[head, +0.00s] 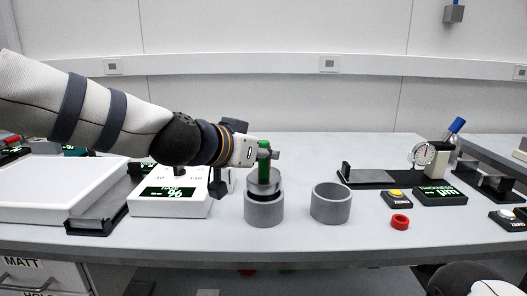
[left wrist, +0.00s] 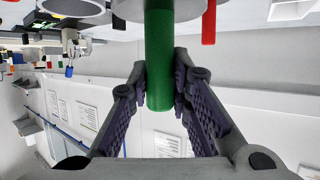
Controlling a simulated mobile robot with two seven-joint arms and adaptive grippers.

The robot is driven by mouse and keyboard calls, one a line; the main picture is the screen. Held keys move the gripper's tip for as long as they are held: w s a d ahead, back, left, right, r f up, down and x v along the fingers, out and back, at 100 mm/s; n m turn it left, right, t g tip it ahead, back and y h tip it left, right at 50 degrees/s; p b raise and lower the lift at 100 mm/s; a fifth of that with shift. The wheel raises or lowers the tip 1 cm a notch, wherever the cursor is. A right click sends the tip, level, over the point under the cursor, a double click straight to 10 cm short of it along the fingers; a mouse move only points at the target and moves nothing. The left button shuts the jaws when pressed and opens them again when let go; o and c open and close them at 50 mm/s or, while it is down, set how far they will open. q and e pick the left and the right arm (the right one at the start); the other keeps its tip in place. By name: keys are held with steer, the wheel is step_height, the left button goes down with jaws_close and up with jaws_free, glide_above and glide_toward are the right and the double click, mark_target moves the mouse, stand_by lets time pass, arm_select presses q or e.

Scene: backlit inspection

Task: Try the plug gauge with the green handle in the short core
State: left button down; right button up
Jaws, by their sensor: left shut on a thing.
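The plug gauge's green handle (head: 264,148) stands upright between the fingers of my left gripper (head: 266,154), which is shut on it. The handle also fills the middle of the left wrist view (left wrist: 159,60), with a finger on each side. The gauge's grey metal plug (head: 264,181) is below the handle, right over the mouth of a grey cylindrical core (head: 264,211). Its lower end seems to be at or in the mouth; how deep I cannot tell. A second grey core (head: 330,204), open and empty-looking, stands to the right. The two look similar in height.
A scale with a lit display (head: 170,199) and a white light panel (head: 58,188) are on the left. The table behind the cores is clear.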

arm_select(q)
steer(key=shift+r, duration=0.1)
arm_select(e)
steer(key=shift+w+r, duration=0.2)
steer(key=shift+r, duration=0.05)
arm_select(q)
steer(key=shift+f, duration=1.05)
arm_select(e)
steer(key=shift+s+f, duration=0.3)
steer(key=shift+f, duration=0.05)
stand_by(0.8)
arm_select(q)
steer(key=shift+r+p, duration=0.9)
steer(key=shift+r, duration=1.2)
steer(key=shift+f, duration=0.1)
arm_select(e)
steer(key=shift+w+r+t, duration=0.4)
steer(key=shift+w+r, duration=0.75)
steer(key=shift+r, duration=0.05)
